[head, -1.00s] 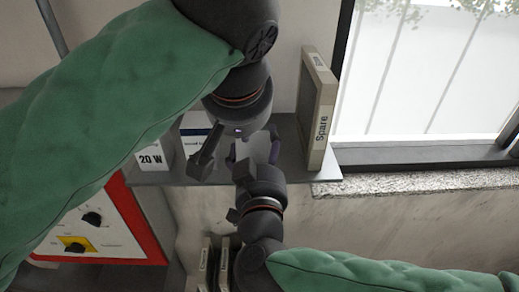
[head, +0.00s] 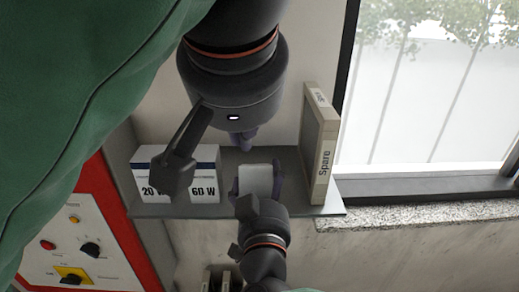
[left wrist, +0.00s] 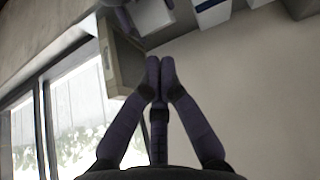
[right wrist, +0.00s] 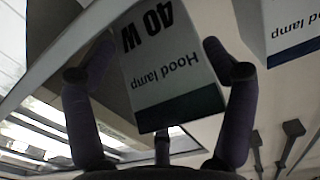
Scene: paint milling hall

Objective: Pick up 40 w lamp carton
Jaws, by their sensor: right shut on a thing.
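The 40 W lamp carton (right wrist: 172,68), white with a dark band and "Hood lamp" lettering, is between the fingers of my right gripper (right wrist: 155,72), which is shut on it. In the head view the carton (head: 256,180) shows as a pale block at the shelf front, to the right of the 60 W carton. I cannot tell whether it touches the shelf. My left gripper (head: 244,138) is above and behind it, mostly hidden by its own wrist. In the left wrist view its fingertips (left wrist: 160,64) meet, empty.
The 20 W carton (head: 146,183) and 60 W carton (head: 204,185) stand on the grey shelf (head: 225,211), left of the held carton. A "Spare" binder (head: 321,150) stands at the right. A window is further right, and a red-edged control panel (head: 72,245) at lower left.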

